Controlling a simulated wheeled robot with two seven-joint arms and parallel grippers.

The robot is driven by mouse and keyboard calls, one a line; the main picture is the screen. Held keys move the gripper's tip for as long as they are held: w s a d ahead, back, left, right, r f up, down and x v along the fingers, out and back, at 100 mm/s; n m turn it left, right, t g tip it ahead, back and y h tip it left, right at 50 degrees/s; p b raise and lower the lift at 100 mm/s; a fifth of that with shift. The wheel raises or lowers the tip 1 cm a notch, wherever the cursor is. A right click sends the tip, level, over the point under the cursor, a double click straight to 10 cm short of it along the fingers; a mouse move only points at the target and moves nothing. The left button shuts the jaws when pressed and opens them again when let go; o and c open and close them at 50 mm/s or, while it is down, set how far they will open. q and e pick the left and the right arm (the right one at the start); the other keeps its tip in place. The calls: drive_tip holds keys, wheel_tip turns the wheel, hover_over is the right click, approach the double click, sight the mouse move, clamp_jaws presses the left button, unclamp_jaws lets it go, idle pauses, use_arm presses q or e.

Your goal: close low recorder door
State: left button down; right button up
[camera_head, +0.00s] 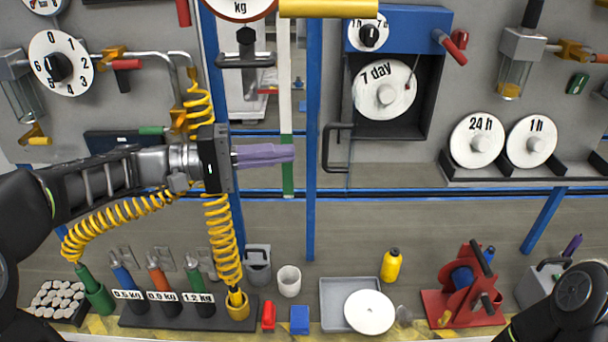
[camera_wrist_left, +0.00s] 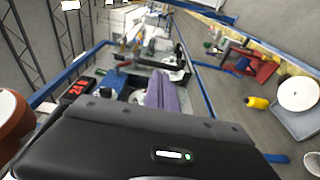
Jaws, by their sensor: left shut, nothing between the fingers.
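The recorder is a blue-topped housing (camera_head: 425,22) with a dark recess holding a white "7 day" disc (camera_head: 384,90). Its front stands open and the disc is uncovered. A black handle (camera_head: 334,147) sticks out at the lower left of the recess; the door panel appears nearly edge-on there, and its outline is hard to make out. My left gripper (camera_head: 292,153) is left of the handle, apart from it, its purple fingers together and empty, pointing right. The fingers also show in the wrist view (camera_wrist_left: 164,95). My right gripper is not visible; only part of the right arm shows at the lower right.
A shelf (camera_head: 520,175) with "24 h" and "1 h" discs is at right. A yellow coiled hose (camera_head: 222,240) hangs below the left gripper. A yellow bottle (camera_head: 391,265) and red reel (camera_head: 465,290) stand below.

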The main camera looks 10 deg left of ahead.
sight(334, 125)
use_arm(q)
drive_tip(key=x, duration=0.4)
drive_tip(key=shift+d, duration=0.35)
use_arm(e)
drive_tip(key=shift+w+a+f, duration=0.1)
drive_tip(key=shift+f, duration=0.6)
